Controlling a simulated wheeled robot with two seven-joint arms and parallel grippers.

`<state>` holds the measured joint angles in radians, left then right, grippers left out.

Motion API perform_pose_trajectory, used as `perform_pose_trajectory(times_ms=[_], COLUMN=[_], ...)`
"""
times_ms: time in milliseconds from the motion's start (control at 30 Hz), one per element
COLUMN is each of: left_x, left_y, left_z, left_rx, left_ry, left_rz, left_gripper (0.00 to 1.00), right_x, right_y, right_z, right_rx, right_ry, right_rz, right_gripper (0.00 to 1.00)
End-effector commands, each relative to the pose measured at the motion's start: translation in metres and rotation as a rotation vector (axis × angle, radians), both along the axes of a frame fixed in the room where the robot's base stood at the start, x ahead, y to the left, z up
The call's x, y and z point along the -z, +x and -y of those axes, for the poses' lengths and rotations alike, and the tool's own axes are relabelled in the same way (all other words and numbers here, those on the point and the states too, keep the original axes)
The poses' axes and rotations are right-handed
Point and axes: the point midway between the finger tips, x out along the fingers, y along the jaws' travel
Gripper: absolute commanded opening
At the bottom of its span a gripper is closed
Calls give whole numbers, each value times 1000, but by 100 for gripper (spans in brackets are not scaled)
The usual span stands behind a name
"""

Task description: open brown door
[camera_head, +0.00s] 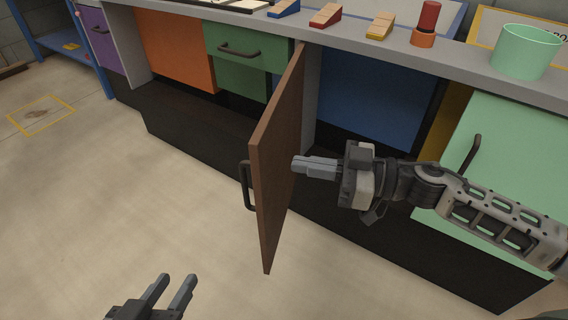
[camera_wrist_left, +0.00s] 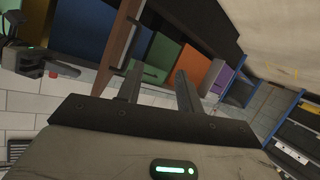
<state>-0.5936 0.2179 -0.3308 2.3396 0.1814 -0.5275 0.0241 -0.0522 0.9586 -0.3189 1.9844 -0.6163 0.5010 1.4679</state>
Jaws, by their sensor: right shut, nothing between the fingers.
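The brown door (camera_head: 276,155) stands swung out from the counter front, with its dark handle (camera_head: 248,186) on the outer face. It also shows in the left wrist view (camera_wrist_left: 117,40). My right gripper (camera_head: 297,166) is shut and empty, on the inner side of the door. Its fingertips are close to the inner face; I cannot tell whether they touch it. My left gripper (camera_head: 178,277) is low at the bottom of the head view, away from the door. Its two fingers are apart with nothing between them, also in the left wrist view (camera_wrist_left: 158,82).
A green drawer (camera_head: 240,48), an orange panel (camera_head: 172,45) and a light green door (camera_head: 500,150) line the counter. Wedge blocks, a red cylinder (camera_head: 428,18) and a green cup (camera_head: 526,50) stand on the countertop (camera_head: 395,50). The floor left of the door is clear.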

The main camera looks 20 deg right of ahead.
Motion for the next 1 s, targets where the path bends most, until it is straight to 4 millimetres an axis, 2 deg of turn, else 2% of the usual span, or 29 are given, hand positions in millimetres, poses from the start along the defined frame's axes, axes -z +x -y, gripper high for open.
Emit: perform_pose_trajectory(times_ms=[100, 300, 733, 867, 1000], left_x=[-2, -4, -5, -13, 8], left_y=[0, 0, -1, -2, -1], left_z=[1, 1, 2, 1, -8], left_rx=[1, 2, 2, 5, -13], left_ry=[-8, -13, -14, -5, 55], left_rz=[16, 26, 27, 12, -122], left_gripper=[36, 36, 36, 36, 36], right_x=[-1, 0, 0, -5, -11], right_y=[11, 21, 23, 27, 38], right_z=[-16, -33, -37, -43, -63], right_rx=[0, 0, 1, 22, 81], right_ry=[2, 1, 0, 7, 13], right_rz=[5, 2, 0, -2, -2], right_gripper=[0, 0, 0, 0, 0])
